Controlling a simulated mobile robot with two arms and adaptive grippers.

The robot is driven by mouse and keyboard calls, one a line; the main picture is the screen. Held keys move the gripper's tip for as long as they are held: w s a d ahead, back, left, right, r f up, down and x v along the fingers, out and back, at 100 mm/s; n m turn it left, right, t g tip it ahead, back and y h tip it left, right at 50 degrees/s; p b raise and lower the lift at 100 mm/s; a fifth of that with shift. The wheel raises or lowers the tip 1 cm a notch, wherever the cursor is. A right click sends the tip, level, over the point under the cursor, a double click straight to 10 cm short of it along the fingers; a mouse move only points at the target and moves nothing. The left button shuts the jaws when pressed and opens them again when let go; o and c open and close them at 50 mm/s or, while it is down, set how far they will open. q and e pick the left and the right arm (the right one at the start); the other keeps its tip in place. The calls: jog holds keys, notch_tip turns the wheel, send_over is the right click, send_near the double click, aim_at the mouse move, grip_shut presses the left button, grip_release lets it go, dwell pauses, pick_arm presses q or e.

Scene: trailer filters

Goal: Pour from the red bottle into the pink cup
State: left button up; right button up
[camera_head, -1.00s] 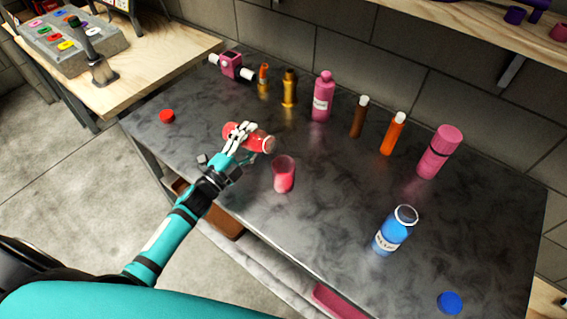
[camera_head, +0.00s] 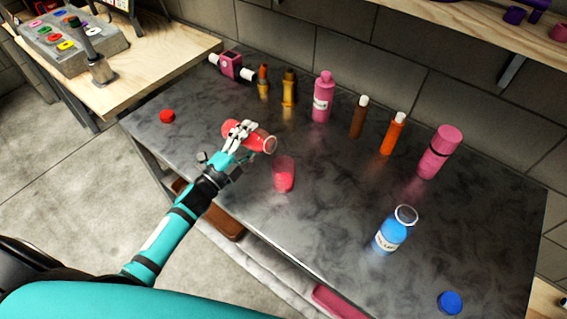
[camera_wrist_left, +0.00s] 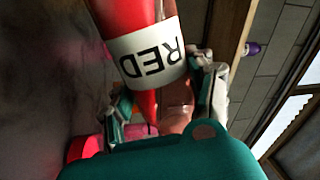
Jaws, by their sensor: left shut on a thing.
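My left gripper (camera_head: 238,136) is shut on the red bottle (camera_head: 258,139). The bottle is tilted nearly onto its side above the table, its uncapped mouth pointing right. In the left wrist view the bottle (camera_wrist_left: 120,22) shows its white RED label upside down between the fingers (camera_wrist_left: 207,95). The pink cup (camera_head: 284,174) stands upright on the table, just below and right of the bottle's mouth, apart from it. Pink-red colour shows in the cup; I cannot tell how much is liquid. No stream is visible. My right gripper is not in view.
A red cap (camera_head: 167,116) lies on the dark table (camera_head: 340,210) at left. A blue bottle (camera_head: 391,231) and blue cap (camera_head: 450,302) are at right front. A pink bottle (camera_head: 322,98), a pink flask (camera_head: 440,152) and several small bottles stand along the back. The table's middle is clear.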

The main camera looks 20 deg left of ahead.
pick_arm(q)
jog(key=shift+s+d+r+m, duration=0.1)
jog(key=shift+d+r+m, duration=0.2)
jog(key=shift+r+m, duration=0.4)
dwell(1.3)
jog(key=shift+r+m+h, duration=0.25)
jog(key=shift+m+h, duration=0.05)
jog(key=shift+m, duration=0.2)
dwell(0.6)
